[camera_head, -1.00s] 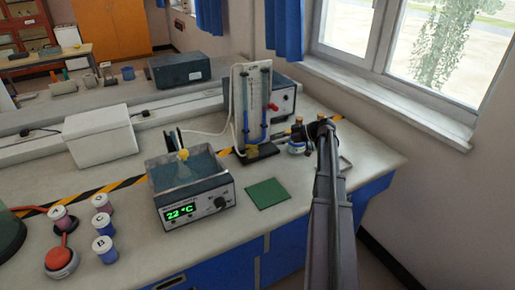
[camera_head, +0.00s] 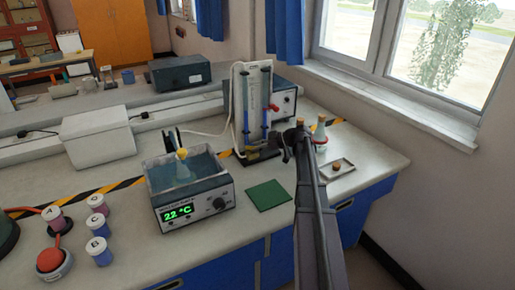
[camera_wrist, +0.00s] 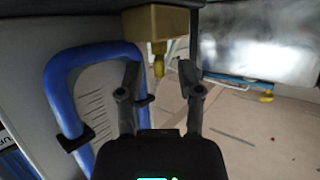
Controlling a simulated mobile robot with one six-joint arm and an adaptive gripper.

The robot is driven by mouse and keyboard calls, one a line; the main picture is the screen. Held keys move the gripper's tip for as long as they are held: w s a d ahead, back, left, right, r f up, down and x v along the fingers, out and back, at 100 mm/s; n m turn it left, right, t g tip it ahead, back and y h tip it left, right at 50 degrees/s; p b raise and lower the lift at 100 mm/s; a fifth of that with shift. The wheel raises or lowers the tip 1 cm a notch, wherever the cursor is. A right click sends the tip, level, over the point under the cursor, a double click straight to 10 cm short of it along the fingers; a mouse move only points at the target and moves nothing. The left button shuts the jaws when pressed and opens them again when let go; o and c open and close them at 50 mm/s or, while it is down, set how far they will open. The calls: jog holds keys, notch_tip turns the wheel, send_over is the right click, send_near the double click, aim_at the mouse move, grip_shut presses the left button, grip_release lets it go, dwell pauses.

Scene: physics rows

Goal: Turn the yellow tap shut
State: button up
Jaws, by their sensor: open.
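In the wrist view a yellow-brown block (camera_wrist: 156,24) with a short yellow stem (camera_wrist: 159,62) shows between and beyond my fingertips; I take it to be the yellow tap. My gripper (camera_wrist: 160,78) is open, with one finger on each side of the stem's line and nothing seen held. I cannot tell whether a finger touches it. A blue U-shaped tube (camera_wrist: 90,50) on a pale board lies close to the left finger. In the head view my gripper (camera_head: 286,148) is right of the tube stand (camera_head: 251,105). I cannot make out the yellow tap there.
A red tap (camera_head: 273,107) is on the stand's right side. A flask (camera_head: 320,132) and a small tray (camera_head: 337,170) are right of my arm. A water bath (camera_head: 190,190) and a green mat (camera_head: 268,195) are in front of the stand.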

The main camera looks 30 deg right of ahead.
grip_shut()
jog(key=shift+s+a, duration=0.1)
jog(key=shift+s, duration=0.05)
jog(key=shift+s+a+m+t+h, duration=0.1)
jog(key=shift+m+t+h, duration=0.25)
jog(key=shift+m+t, duration=0.15)
jog(key=shift+s+a+m+t+h, duration=0.1)
jog(key=shift+m+t+h, duration=0.3)
jog(key=shift+m, duration=0.1)
jog(key=m+h, duration=0.1)
jog(key=m+t+h, duration=0.2)
jog(key=shift+s+a, duration=0.25)
jog(key=shift+a+m+t+h, duration=0.2)
jog(key=shift+m+t+h, duration=0.25)
jog(key=shift+m+h, duration=0.9)
jog(key=shift+a+m+t+h, duration=0.2)
jog(key=shift+m+t+h, duration=0.25)
jog(key=shift+m+h, duration=0.9)
jog(key=shift+w+h, duration=0.1)
jog(key=shift+h, duration=0.25)
